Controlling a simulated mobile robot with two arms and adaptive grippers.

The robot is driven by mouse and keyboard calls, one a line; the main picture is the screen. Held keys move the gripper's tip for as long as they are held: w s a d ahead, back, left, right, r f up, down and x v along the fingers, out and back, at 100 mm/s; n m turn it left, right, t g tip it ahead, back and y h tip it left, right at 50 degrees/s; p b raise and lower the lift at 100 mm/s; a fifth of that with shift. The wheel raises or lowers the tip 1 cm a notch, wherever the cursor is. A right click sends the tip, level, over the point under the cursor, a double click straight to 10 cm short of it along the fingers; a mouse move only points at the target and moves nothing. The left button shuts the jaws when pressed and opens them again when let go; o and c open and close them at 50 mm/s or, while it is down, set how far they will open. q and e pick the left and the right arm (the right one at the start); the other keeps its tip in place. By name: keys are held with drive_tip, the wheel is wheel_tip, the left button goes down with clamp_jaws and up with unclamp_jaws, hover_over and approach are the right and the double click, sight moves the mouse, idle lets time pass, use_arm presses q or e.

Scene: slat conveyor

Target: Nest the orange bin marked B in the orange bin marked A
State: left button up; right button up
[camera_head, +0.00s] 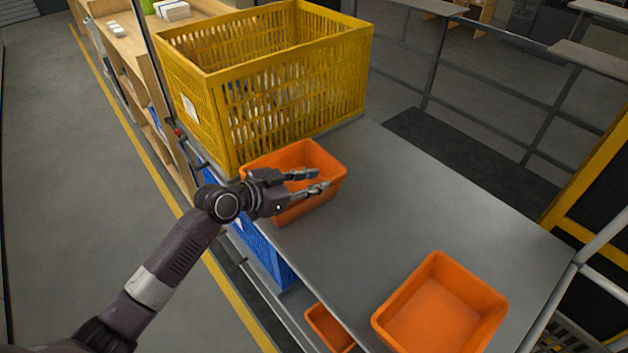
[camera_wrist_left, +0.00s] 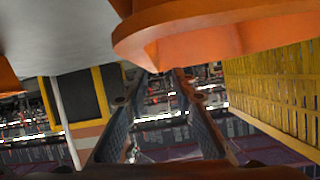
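One orange bin (camera_head: 310,156) stands on the grey table beside the yellow crate. A second orange bin (camera_head: 440,305), empty, stands apart at the table's front right. I see no A or B mark, so I cannot tell which is which. My left gripper (camera_head: 326,180) is over the bin by the crate, its fingers crossing that bin's opening in the picture and hiding part of it. The fingers are apart with nothing between them. The left wrist view looks upside down; an orange bin (camera_wrist_left: 215,35) lies close to the fingers (camera_wrist_left: 158,75) there. My right gripper is not in view.
The grey tabletop (camera_head: 400,200) is clear between the two bins. Below the table edge are a blue crate (camera_head: 262,250) and another orange bin (camera_head: 330,328). Dark railings stand at the back.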

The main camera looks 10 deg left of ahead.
use_arm(q)
drive_tip(key=shift+s, duration=0.1)
drive_tip(key=shift+s+a, duration=0.15)
drive_tip(key=shift+a, duration=0.05)
drive_tip(key=v, duration=1.1)
drive_tip(key=shift+r, duration=0.15)
drive_tip(key=shift+s, duration=0.15)
